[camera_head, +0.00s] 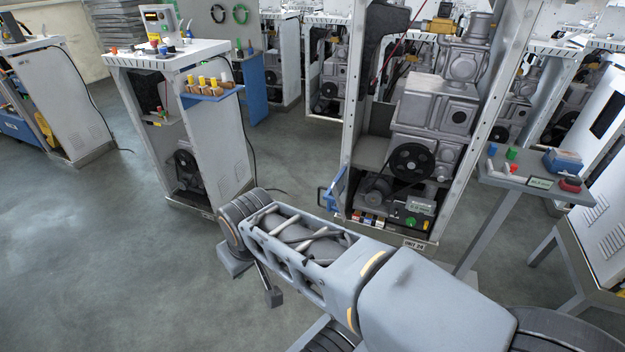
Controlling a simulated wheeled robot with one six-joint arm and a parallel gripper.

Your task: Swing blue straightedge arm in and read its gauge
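A blue bar-like part (334,190) juts from the lower left post of the open dispenser frame (348,120); I cannot tell if it is the straightedge arm. No gauge face can be made out. My gripper (254,282) hangs over the floor at the end of my arm, left of and in front of this frame. Its two fingers look apart, with floor showing between them and nothing held. It does not touch the blue part. My forearm crosses in front of the frame's foot.
The open frame holds grey machinery and a black handwheel (412,162). A small side table (520,182) with tools stands at right. A white cabinet (215,140) with a blue shelf (212,95) stands at left. The floor (110,250) at lower left is clear.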

